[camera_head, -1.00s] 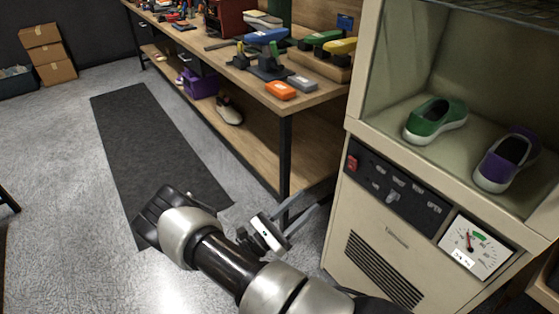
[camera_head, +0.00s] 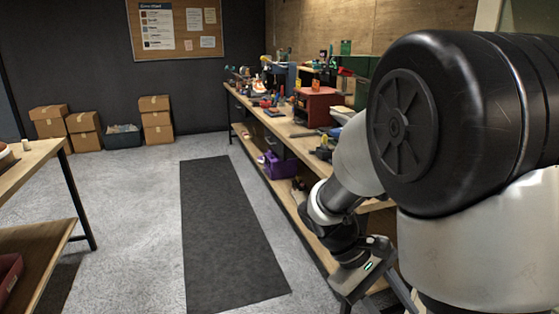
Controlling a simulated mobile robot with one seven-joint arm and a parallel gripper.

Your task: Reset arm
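My arm fills the right side of the view, with a large black joint and pale metal links close to the camera. Its end bends down in front of the workbench, where my gripper (camera_head: 372,287) shows partly at the lower right. The fingers are cut off by the frame edge and by my own arm, so whether they are apart or together is unclear. I see nothing held in the visible part of it.
The long workbench (camera_head: 279,125) with tools and a red box (camera_head: 319,108) runs along the right. A purple bin (camera_head: 280,165) sits on its lower shelf. A black mat (camera_head: 226,230) lies on clear floor. A wooden table (camera_head: 30,157) stands left. Cardboard boxes (camera_head: 156,120) line the back wall.

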